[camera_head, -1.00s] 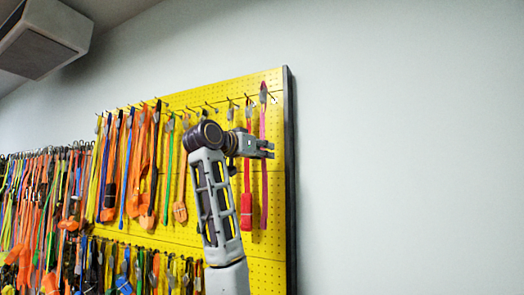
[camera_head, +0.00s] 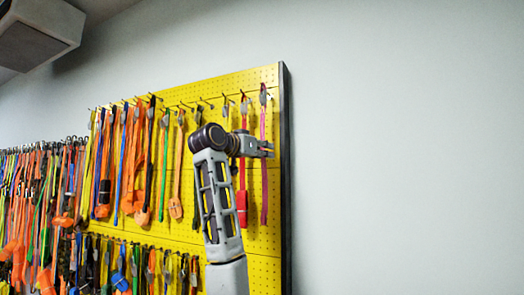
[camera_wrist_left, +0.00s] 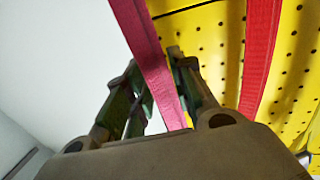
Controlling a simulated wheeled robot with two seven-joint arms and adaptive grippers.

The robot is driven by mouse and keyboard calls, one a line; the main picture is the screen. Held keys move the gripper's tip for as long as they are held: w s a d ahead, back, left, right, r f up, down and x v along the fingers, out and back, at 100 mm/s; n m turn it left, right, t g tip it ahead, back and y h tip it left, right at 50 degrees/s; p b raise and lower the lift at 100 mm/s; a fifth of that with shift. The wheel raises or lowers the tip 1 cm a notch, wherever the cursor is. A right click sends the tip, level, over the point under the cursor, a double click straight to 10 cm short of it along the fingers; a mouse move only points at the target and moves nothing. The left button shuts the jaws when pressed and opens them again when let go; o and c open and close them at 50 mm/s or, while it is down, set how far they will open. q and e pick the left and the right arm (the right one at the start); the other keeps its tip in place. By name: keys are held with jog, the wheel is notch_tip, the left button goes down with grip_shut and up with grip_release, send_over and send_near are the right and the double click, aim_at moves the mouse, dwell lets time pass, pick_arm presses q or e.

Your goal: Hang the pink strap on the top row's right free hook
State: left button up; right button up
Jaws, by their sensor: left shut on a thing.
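The pink strap (camera_head: 264,195) hangs long and straight near the yellow pegboard's right edge, its grey top end (camera_head: 263,95) beside a hook. I cannot tell whether this end is on the hook. My left gripper (camera_head: 264,149) is shut on the strap below its top end. In the left wrist view the pink strap (camera_wrist_left: 148,50) runs down between the fingers (camera_wrist_left: 160,95). The top row of hooks (camera_head: 205,102) runs along the board's upper part; some hooks left of the strap look bare. My right gripper is not in view.
A red strap (camera_head: 242,175) hangs just left of the pink one, partly behind my left wrist. Several orange, blue and green straps (camera_head: 130,160) crowd the board's left. A lower row (camera_head: 150,270) is also full. Plain wall (camera_head: 400,150) lies clear right of the board's dark edge (camera_head: 286,180).

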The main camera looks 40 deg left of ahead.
pick_arm(q)
jog(key=shift+w+a+f, duration=0.3)
jog(key=shift+w+f, duration=0.35)
jog(key=shift+w, duration=0.25)
dwell(0.5)
jog(key=o, duration=1.1)
jog(key=shift+s, duration=0.1)
